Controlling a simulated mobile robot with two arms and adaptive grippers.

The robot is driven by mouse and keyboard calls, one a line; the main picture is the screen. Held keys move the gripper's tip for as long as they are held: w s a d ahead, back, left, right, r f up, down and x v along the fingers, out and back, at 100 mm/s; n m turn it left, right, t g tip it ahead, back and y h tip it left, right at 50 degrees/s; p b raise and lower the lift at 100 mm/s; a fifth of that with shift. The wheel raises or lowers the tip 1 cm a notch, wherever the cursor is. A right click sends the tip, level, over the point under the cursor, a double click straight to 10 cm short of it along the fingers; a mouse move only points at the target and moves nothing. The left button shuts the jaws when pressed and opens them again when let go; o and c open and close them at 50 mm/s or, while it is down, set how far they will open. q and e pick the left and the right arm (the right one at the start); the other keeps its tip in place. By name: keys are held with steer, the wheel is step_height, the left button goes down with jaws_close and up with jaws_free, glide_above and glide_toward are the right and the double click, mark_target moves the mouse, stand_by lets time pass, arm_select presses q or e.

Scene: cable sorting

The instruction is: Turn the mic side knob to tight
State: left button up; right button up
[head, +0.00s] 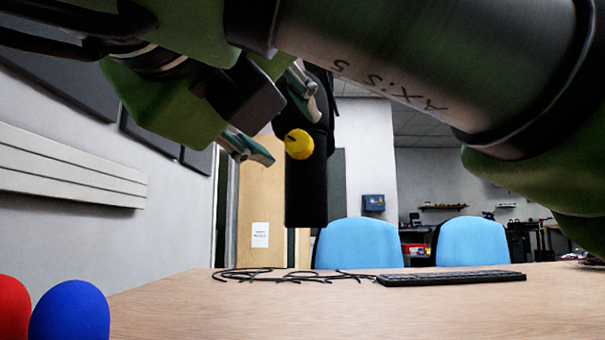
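A black, column-shaped body (306,190), which I take to be the mic part, hangs down in the middle of the head view. Its upper end is hidden behind my arm. A round yellow knob (298,144) sits on its side facing me. My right gripper (277,115) is at the upper left of the knob. Its two grey-green fingers are spread apart, one above the knob and one to its left. Nothing shows between them, and I see no clear contact with the knob. My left gripper is not in view.
A wooden table (400,310) spans the bottom, with tangled black cables (285,275) and a black keyboard (452,278). A red ball-like top (12,308) and a blue one (70,312) stand at lower left. Two blue chairs (358,244) (472,242) are behind the table.

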mark_target(296, 140)
steer(key=shift+x, duration=2.2)
steer(key=c, duration=1.1)
steer(key=m+b, duration=0.1)
steer(key=m, duration=0.4)
steer(key=m+b, duration=0.2)
steer(key=m, duration=0.3)
steer(key=shift+d+m+y, duration=0.15)
steer(key=shift+m+y, duration=0.15)
steer(key=shift+y, duration=0.1)
